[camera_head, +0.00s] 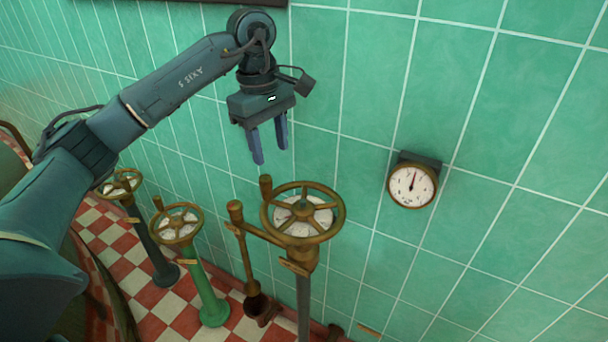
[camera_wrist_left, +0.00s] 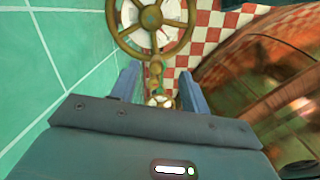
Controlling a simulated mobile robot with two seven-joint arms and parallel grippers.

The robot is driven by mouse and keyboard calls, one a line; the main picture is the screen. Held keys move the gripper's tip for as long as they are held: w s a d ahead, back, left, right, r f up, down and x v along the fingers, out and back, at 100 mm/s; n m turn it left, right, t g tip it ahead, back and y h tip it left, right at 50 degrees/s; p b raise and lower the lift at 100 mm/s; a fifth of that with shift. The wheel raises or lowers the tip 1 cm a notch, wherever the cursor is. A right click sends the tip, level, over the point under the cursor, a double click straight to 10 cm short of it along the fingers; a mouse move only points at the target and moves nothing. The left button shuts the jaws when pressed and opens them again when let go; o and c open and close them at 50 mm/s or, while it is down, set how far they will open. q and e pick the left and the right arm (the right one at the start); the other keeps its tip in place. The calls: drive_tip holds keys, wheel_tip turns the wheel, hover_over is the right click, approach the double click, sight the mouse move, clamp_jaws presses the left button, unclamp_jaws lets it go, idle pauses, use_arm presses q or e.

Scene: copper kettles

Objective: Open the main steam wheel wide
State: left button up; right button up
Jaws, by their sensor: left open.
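A large brass spoked wheel (camera_head: 335,230) with a pale centre disc tops a dark post, nearest to me of the three wheels. I cannot read a label that names it the main steam wheel. An upright knob (camera_head: 266,187) stands on its left rim. My left gripper (camera_head: 269,155) points down, open and empty, above and slightly left of this wheel, with its fingertips apart from the knob. In the left wrist view a brass spoked wheel (camera_wrist_left: 126,40) shows beyond the open fingers, cut off by the top edge. My right gripper is not in view.
Two smaller brass wheels stand to the left, one on a green post (camera_head: 205,290), one on a dark post (camera_head: 150,245). A brass lever (camera_head: 236,212) stands beside the large wheel. A round gauge (camera_head: 411,187) hangs on the green tiled wall. A copper kettle (camera_wrist_left: 265,75) curves at right.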

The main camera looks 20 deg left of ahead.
sight(266, 177)
use_arm(q)
drive_tip(key=shift+y, duration=0.6)
drive_tip(key=f, duration=0.3)
drive_tip(key=a+f, duration=0.1)
drive_tip(key=f, duration=0.3)
drive_tip(key=a+f, duration=0.1)
drive_tip(key=f, duration=0.3)
drive_tip(key=shift+w+f+b, duration=0.2)
drive_tip(key=shift+w+b, duration=0.15)
drive_tip(key=shift+c, duration=0.3)
clamp_jaws()
